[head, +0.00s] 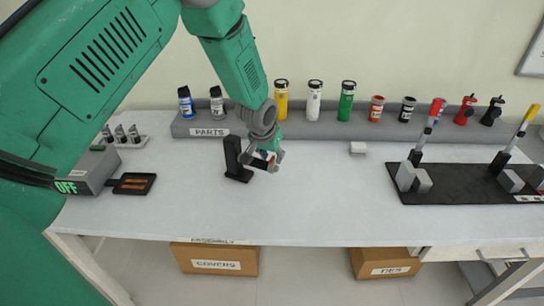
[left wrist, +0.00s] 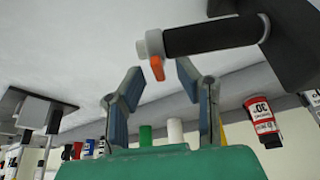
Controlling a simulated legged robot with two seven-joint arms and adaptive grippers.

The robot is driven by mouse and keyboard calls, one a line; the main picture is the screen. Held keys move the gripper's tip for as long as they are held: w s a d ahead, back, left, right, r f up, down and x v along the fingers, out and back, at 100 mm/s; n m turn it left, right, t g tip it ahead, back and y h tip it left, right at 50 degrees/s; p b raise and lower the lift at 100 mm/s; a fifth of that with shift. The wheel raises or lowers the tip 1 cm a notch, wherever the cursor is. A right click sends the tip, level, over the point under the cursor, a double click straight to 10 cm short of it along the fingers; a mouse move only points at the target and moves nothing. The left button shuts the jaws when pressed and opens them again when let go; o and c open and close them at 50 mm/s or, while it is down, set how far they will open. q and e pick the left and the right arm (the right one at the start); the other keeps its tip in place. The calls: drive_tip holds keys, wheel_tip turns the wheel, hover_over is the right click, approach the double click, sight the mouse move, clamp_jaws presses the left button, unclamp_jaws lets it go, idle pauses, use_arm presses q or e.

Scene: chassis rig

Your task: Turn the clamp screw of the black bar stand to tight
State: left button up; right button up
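The black bar stand (head: 234,158) stands upright on the table, left of the middle. In the left wrist view its dark bar (left wrist: 215,36) ends in a pale grey collar and cap (left wrist: 150,44). An orange clamp screw handle (left wrist: 157,68) hangs from the collar in that view. My left gripper (head: 272,160) is at the bar's end, right of the upright. In the left wrist view its two fingers (left wrist: 160,74) are open, one on either side of the orange handle, with gaps visible. In the head view the gripper hides most of the bar's end. My right gripper is not in view.
Behind stands a grey PARTS rack (head: 300,128) with several bottles and cans. A black board (head: 455,184) with grey blocks and upright tools lies at the right. A grey box marked OFF (head: 92,170) is at the left. The front middle of the table is clear.

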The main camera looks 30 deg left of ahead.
use_arm(q)
drive_tip(key=v, duration=1.1)
drive_tip(key=shift+r, duration=0.35)
drive_tip(key=shift+s, duration=0.15)
drive_tip(key=shift+f, duration=0.15)
